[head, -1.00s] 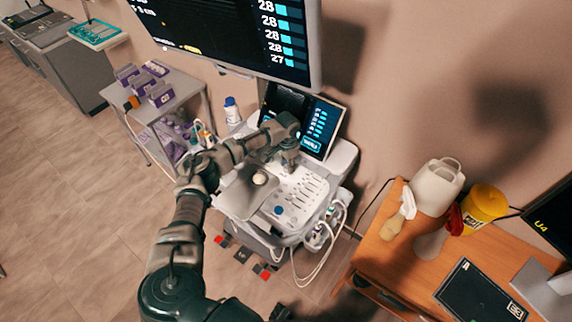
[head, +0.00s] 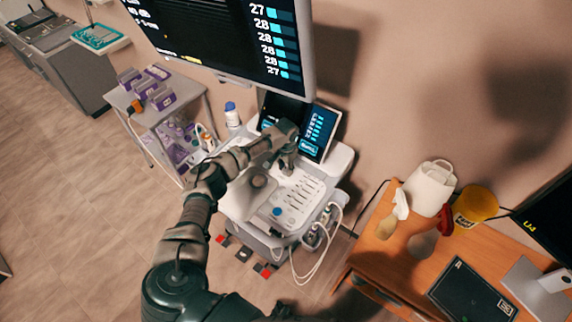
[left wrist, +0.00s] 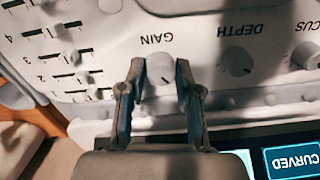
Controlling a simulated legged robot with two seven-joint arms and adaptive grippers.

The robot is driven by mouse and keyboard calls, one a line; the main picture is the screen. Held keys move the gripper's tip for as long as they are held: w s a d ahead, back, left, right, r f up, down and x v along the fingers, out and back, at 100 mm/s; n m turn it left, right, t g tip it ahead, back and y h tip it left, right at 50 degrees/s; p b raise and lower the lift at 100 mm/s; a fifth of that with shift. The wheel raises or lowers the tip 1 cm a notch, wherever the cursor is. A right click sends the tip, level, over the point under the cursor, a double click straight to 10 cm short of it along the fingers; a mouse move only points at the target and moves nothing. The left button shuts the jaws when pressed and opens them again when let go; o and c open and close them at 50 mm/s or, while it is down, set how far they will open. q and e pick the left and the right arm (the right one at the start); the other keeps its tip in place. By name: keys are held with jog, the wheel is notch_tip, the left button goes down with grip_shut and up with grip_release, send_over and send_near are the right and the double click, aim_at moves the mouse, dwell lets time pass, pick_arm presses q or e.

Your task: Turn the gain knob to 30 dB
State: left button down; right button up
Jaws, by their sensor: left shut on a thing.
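The gain knob (left wrist: 160,69) is a small round pale knob beneath the upside-down GAIN label in the left wrist view. My left gripper (left wrist: 158,80) is shut on it, with one finger on each side. In the head view my left gripper (head: 288,160) reaches down onto the back part of the ultrasound console (head: 250,205), just in front of its small screen (head: 318,135); the knob is hidden there. The large monitor (head: 225,35) lists values of 27 and 28. My right gripper is not in view.
A depth knob (left wrist: 236,62) stands beside the gain knob, with slide controls (left wrist: 70,57) on the other side. A wooden desk (head: 385,250) with a jug (head: 430,188) and yellow tub (head: 475,206) is at the right. A cart (head: 165,110) stands at the left.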

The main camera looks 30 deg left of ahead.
pick_arm(q)
jog(key=n+p, duration=0.5)
jog(key=p, duration=0.1)
jog(key=shift+s, duration=0.1)
jog(key=n+p, duration=0.2)
jog(key=n, duration=0.1)
jog(key=shift+p, duration=0.35)
jog(key=shift+f+n+p, duration=0.1)
jog(key=shift+n+p, duration=0.35)
jog(key=shift+n, duration=0.45)
jog(key=c, duration=0.8)
grip_release()
jog(key=shift+w, duration=0.2)
jog(key=shift+a, duration=0.1)
